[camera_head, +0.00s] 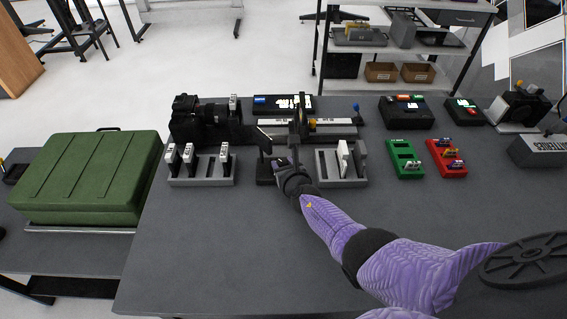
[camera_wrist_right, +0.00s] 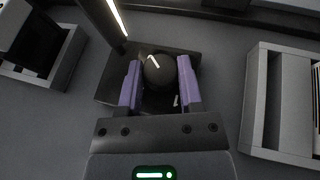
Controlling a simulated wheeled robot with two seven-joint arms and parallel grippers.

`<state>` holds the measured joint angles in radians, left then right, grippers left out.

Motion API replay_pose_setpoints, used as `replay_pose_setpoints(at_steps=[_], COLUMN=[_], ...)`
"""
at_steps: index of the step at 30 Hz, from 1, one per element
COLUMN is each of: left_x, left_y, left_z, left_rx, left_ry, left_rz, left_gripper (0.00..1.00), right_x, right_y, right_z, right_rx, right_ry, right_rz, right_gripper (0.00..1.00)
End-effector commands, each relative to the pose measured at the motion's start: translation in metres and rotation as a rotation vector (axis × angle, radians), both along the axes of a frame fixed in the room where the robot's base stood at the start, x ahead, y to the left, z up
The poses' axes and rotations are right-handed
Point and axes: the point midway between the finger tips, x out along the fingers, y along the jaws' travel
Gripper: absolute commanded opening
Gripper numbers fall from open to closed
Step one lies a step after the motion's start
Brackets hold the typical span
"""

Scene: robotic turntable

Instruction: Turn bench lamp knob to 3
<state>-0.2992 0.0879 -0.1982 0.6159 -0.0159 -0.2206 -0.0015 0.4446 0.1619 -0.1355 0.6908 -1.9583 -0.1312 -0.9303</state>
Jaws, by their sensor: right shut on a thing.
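The bench lamp knob (camera_wrist_right: 158,70) is a dark round knob with a white pointer line, seen in the right wrist view. The pointer slants toward the upper left of that view. The knob sits on a dark lamp base (camera_wrist_right: 112,80), which also shows in the head view (camera_head: 263,172). My right gripper (camera_wrist_right: 160,85) is shut on the knob, with a purple finger on each side of it; in the head view the gripper (camera_head: 280,165) is at the lamp base. A small white mark shows on the base beside the right finger; other marks are hidden. My left gripper is not in view.
Grey racks with white slides stand left (camera_head: 203,180) and right (camera_head: 327,181) of the lamp. A camera (camera_head: 188,118) and a rail (camera_head: 342,130) are behind. Green (camera_head: 403,172) and red (camera_head: 437,172) trays lie right. A green case (camera_head: 85,175) stands left.

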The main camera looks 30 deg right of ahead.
Motion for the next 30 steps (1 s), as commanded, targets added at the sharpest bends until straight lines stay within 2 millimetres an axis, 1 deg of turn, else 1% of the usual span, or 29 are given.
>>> replay_pose_setpoints(at_steps=[2,3,5,6,7,8,14,17,20,21,24,27,30], left_x=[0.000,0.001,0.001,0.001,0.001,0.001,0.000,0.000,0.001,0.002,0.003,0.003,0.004], left_y=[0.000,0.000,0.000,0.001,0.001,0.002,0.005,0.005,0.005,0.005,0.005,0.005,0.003], left_z=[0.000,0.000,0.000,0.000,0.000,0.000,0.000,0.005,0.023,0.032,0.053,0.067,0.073], left_rx=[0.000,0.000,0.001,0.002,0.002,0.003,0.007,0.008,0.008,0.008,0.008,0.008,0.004], left_ry=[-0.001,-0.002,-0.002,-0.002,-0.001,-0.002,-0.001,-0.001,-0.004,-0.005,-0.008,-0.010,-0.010], left_rz=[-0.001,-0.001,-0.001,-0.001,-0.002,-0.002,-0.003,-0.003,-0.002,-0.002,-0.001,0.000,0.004], left_gripper=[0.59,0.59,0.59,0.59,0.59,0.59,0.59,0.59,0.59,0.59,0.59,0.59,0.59], right_x=[0.000,0.000,0.000,0.000,0.000,0.000,0.000,-0.003,-0.017,-0.025,-0.048,-0.068,-0.083], right_y=[0.000,0.000,0.000,0.000,0.000,0.000,0.000,0.000,0.003,0.004,0.008,0.011,0.013], right_z=[0.000,0.000,0.000,0.000,0.000,0.000,0.000,0.003,0.013,0.019,0.029,0.036,0.039], right_rx=[0.000,0.000,0.000,0.000,0.000,0.000,0.000,0.001,0.000,0.001,0.001,0.001,0.000], right_ry=[0.001,0.001,0.001,0.001,0.000,0.000,0.000,0.001,0.002,0.002,0.002,0.002,0.001], right_rz=[0.000,0.000,0.000,0.000,0.000,0.000,0.001,0.001,0.002,0.002,0.002,0.002,0.001], right_gripper=[0.00,0.52,0.65,0.73,0.80,0.81,0.81,0.81,0.81,0.81,0.81,0.81,0.81])
